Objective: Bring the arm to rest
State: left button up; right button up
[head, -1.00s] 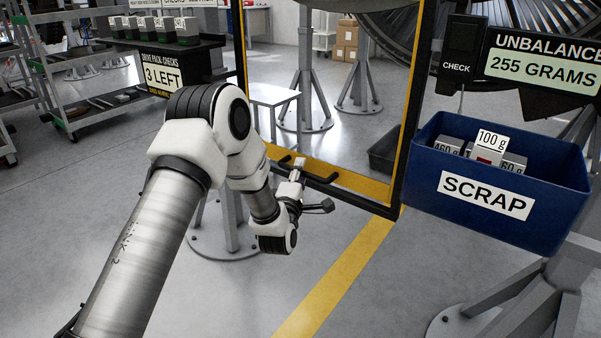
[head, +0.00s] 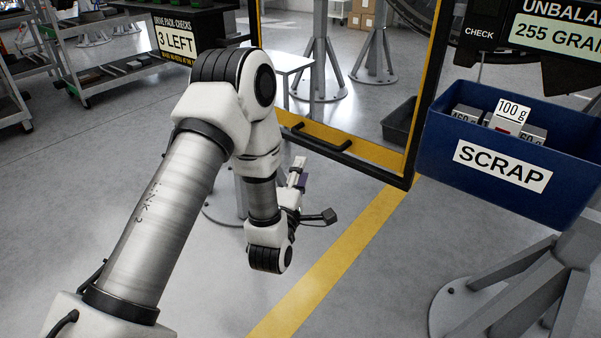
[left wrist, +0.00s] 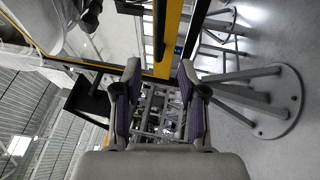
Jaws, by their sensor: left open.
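My left arm comes in from the left in the head view, bent at its elbow, with the wrist hanging down over the grey floor. My left gripper (head: 299,172) is small and partly hidden behind the wrist in that view. In the left wrist view the two fingers of the left gripper (left wrist: 158,85) stand apart with nothing between them. It is empty and appears clear of the yellow-and-black frame (head: 410,130). My right gripper is in neither view.
A blue scrap bin (head: 440,155) holding grey weights, one marked 100 g (head: 512,108), stands at the right. A white table (head: 285,65) and metal stands are behind the arm. Grey trolleys (head: 100,65) are at the upper left. Floor in front is open.

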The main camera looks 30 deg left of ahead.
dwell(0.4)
pick_arm(q)
jog(key=s+d+f+m+g+h, duration=0.2)
jog(key=f, duration=0.5)
jog(key=s+d+f+m+g+h, duration=0.2)
jog(key=s+d+f, duration=0.1)
jog(key=f, duration=0.4)
jog(key=s+d+f+m+g+h, duration=0.1)
jog(key=s+d+f+m+g, duration=0.3)
jog(key=s+f, duration=0.45)
jog(key=s+d+f+m+g+h, duration=0.1)
jog(key=s+f+m+g, duration=0.55)
jog(key=s+f, duration=0.2)
jog(key=s+d+m+g, duration=0.1)
jog(key=s+m+g, duration=0.4)
jog(key=s+m, duration=0.3)
notch_tip(320, 180, up, 24)
jog(key=s+p, duration=0.1)
jog(key=p, duration=2.3)
jog(key=shift+f+h, duration=0.2)
jog(key=shift+h, duration=0.1)
